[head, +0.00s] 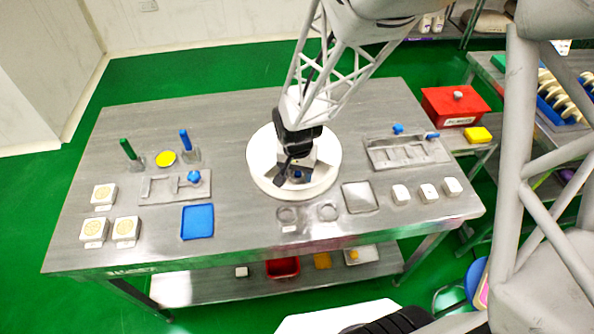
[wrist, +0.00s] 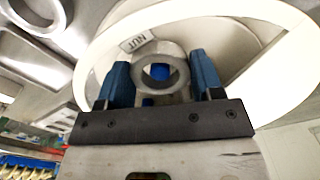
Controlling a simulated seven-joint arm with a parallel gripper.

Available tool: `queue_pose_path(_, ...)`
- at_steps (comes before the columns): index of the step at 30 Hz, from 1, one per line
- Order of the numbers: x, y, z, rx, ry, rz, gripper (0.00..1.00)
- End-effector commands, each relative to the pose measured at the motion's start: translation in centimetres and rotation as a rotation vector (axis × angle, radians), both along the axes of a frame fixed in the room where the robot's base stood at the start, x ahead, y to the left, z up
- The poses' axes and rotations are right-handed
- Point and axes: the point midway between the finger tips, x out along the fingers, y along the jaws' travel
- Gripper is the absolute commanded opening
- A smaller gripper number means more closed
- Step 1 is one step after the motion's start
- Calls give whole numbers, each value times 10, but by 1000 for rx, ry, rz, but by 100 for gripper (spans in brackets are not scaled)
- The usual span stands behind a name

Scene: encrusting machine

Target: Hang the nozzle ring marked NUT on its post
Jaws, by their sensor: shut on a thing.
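My gripper (wrist: 161,76) has blue fingers and is shut on a grey metal nozzle ring (wrist: 143,76), held between them in the wrist view. A white tag reading NUT (wrist: 138,43) shows just beyond the ring; I cannot tell whether it is fixed to the ring. Something blue (wrist: 160,71) shows through the ring's hole; I cannot tell whether it is a post. In the head view my gripper (head: 296,175) is over the round white dish (head: 262,171), and the ring is too small to make out. I cannot make out the ring's post for certain.
Two round ring shapes (head: 327,211) lie at the table's front middle, beside a square grey plate (head: 360,197). A blue mat (head: 198,222) and a slotted metal tray (head: 160,188) are left. Another tray (head: 407,153) and white blocks (head: 428,192) are right.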

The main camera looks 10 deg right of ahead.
Motion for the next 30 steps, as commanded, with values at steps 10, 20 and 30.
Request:
queue_pose_path(10, 0, 0, -5, 0, 0, 0, 34)
queue_pose_path(20, 0, 0, -10, 0, 0, 0, 34)
queue_pose_path(30, 0, 0, -12, 0, 0, 0, 34)
